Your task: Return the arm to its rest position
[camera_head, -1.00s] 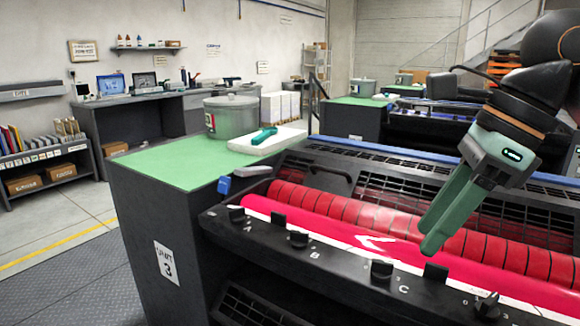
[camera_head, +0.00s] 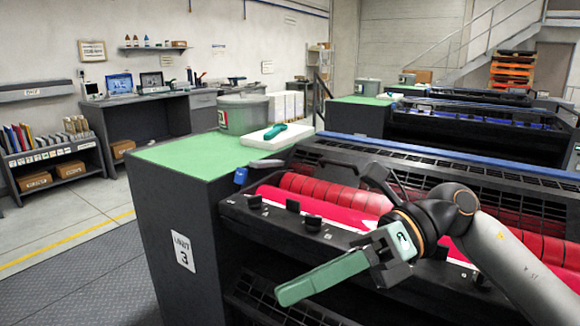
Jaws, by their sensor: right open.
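My right gripper (camera_head: 290,290) reaches in from the right on my grey arm. My forearm hides the right part of the ledge and of the red roller (camera_head: 320,188). My left gripper is not in view.
A dark cabinet with a green top (camera_head: 180,156) stands left of the rollers. It bears a grey pot (camera_head: 240,114) and a white pad (camera_head: 262,141) with a green tool (camera_head: 280,131). More units stand behind. The floor (camera_head: 85,285) at the left is clear.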

